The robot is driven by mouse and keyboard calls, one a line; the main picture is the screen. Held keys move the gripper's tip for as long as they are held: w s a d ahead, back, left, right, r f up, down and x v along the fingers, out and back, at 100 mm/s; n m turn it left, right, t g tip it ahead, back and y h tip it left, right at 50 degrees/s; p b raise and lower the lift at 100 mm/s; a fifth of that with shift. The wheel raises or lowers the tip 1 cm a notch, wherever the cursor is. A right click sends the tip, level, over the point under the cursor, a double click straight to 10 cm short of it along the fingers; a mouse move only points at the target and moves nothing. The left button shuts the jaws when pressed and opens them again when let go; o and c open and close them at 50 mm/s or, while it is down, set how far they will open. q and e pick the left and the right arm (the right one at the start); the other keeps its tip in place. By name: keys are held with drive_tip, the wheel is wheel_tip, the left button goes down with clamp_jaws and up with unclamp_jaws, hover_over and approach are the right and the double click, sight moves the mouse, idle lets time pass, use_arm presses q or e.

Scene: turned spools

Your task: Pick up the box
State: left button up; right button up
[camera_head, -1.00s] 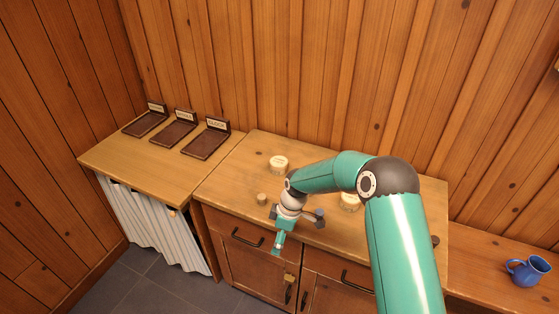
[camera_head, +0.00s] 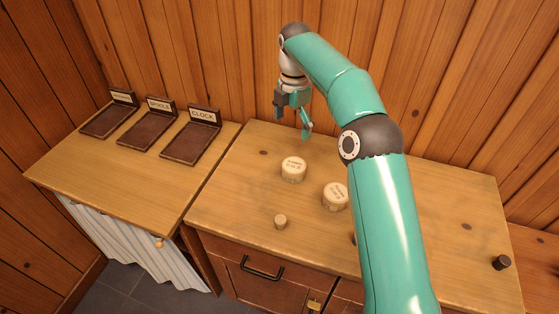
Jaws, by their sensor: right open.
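Two round, pale, lidded boxes with printed labels stand on the wooden counter (camera_head: 240,190). One round box (camera_head: 293,169) is near the middle; the other round box (camera_head: 335,196) is to its right and nearer, close beside my arm. The label print is too small to read. My right gripper (camera_head: 294,122) is open and empty, held above the back of the counter near the wall, apart from both boxes. It points downward, with its fingers spread. My left gripper is not in view.
A small pale turned piece (camera_head: 281,222) stands near the front edge. A dark knob-like piece (camera_head: 502,262) is at the right. On the left table are dark trays with signs, including a spools tray (camera_head: 147,131) and a clock tray (camera_head: 190,143). The counter's left part is clear.

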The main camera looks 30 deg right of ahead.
drive_tip(key=b, duration=0.3)
hover_over(293, 165)
drive_tip(key=f, duration=0.8)
drive_tip(key=shift+d+f, duration=0.25)
drive_tip(key=shift+f, duration=0.05)
drive_tip(key=shift+s+f, duration=0.3)
drive_tip(key=shift+f, duration=0.25)
drive_tip(key=shift+w+a+f, duration=0.1)
drive_tip(key=shift+w+f, duration=0.05)
drive_tip(key=shift+f, duration=0.4)
drive_tip(key=shift+w+a+f+p, duration=0.1)
drive_tip(key=shift+f+p, duration=0.1)
drive_tip(key=shift+f, duration=0.95)
drive_tip(key=shift+w+f+p, duration=0.1)
drive_tip(key=shift+f+p, duration=0.1)
drive_tip(key=shift+f, duration=0.95)
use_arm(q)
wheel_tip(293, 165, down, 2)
use_arm(e)
drive_tip(key=shift+s, duration=0.1)
drive_tip(key=c, duration=1.1)
drive_tip(key=shift+r, duration=0.1)
